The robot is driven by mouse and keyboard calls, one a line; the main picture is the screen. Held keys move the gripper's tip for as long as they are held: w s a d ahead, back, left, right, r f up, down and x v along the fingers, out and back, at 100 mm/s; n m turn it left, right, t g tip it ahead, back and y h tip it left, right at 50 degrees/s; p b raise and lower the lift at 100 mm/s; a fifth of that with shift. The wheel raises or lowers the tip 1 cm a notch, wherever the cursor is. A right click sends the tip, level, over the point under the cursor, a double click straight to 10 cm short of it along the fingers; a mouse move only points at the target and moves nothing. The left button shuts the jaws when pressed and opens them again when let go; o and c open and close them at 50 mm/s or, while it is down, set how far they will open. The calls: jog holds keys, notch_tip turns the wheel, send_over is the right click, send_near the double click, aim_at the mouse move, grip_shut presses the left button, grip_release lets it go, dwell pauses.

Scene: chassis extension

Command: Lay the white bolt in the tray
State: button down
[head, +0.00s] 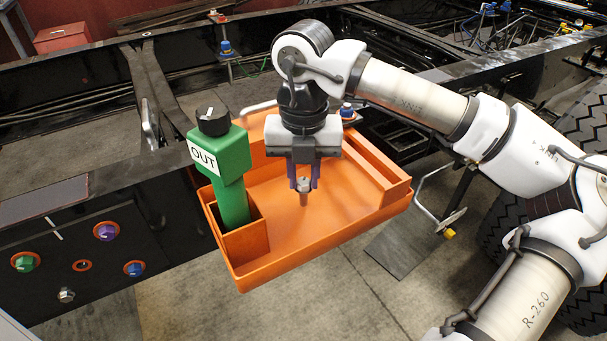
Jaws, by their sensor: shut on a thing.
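My gripper (303,184) points down over the orange tray (285,240). Its fingers are shut on a bolt (303,194), which hangs upright between them. The bolt looks greyish-white, and its upper part is partly hidden by the fingers. It is within the tray's outline; I cannot tell whether its lower end touches the tray floor. Another bolt-like part, pale and silvery (66,295), sits on the black panel at the lower left.
A green tool marked OUT (233,165) stands in the tray's left compartment, close to my gripper. The tray's middle floor is clear. Black chassis rails (110,190) run behind and left. A panel with coloured knobs (106,232) is at lower left. Tyres are at right.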

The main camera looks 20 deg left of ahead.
aim_at(304, 179)
jog(key=shift+f, duration=0.3)
jog(key=shift+f, duration=0.1)
jog(key=shift+f, duration=0.15)
jog(key=c, duration=1.2)
grip_release()
jog(key=shift+c, duration=0.2)
jog(key=shift+r, duration=0.2)
notch_tip(304, 179, up, 12)
